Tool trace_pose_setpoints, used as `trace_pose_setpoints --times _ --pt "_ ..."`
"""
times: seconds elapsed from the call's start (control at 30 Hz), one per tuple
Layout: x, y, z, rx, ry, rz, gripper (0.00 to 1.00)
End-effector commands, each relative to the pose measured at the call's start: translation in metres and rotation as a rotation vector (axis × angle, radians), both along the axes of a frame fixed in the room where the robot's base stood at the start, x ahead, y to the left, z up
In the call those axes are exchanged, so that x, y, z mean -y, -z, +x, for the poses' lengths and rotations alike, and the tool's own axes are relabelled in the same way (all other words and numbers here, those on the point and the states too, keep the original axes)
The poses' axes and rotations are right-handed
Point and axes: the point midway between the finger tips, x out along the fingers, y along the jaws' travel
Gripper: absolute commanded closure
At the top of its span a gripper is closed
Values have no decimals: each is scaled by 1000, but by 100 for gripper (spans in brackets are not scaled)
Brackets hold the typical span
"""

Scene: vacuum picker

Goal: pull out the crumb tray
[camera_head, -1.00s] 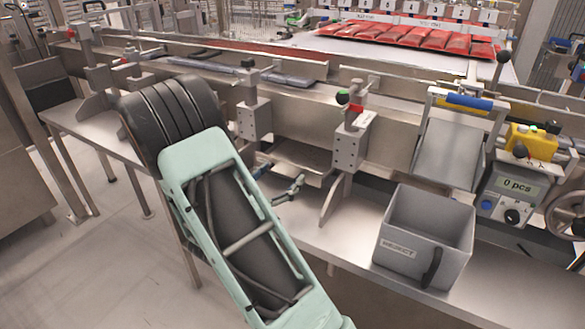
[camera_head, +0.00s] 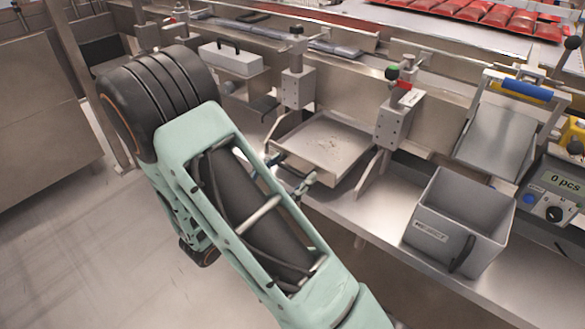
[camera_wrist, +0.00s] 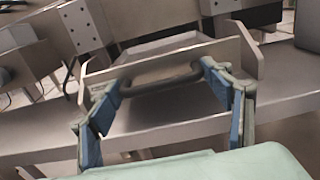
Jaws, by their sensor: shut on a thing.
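The crumb tray (camera_head: 325,140) is a shallow grey metal tray with specks on its floor. In the head view it sticks out toward me from under the conveyor, between two bracket posts. Its front panel (camera_wrist: 175,103) carries a dark bar handle (camera_wrist: 160,80) in the wrist view. My gripper (camera_wrist: 161,76) has its blue-padded fingers at the two ends of this handle and is shut on it. In the head view my gripper (camera_head: 291,182) is at the tray's front edge, partly hidden by my arm. The tray's back end is hidden under the conveyor.
A grey reject bin (camera_head: 462,220) stands on the steel shelf (camera_head: 385,225) right of the tray. A bracket post (camera_head: 397,112) is close on the tray's right, another (camera_head: 297,82) on its left. A light box with a handle (camera_head: 231,60) is further left. Open floor (camera_head: 80,240) lies at the left.

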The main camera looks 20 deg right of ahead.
Motion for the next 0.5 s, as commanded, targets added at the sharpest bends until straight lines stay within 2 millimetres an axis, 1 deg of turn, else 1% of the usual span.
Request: trace_pose_setpoints --times 0.03,0.07,0.1,0.13,0.37,0.5 --pt "-2 0 2 3 -8 2 71" --pt "-2 0 2 3 -8 2 26" --pt "-2 0 2 3 -7 2 22" --pt "-2 0 2 3 -7 2 21" --pt "-1 0 1 2 -4 1 21" --pt "-8 0 -2 2 -6 1 21"
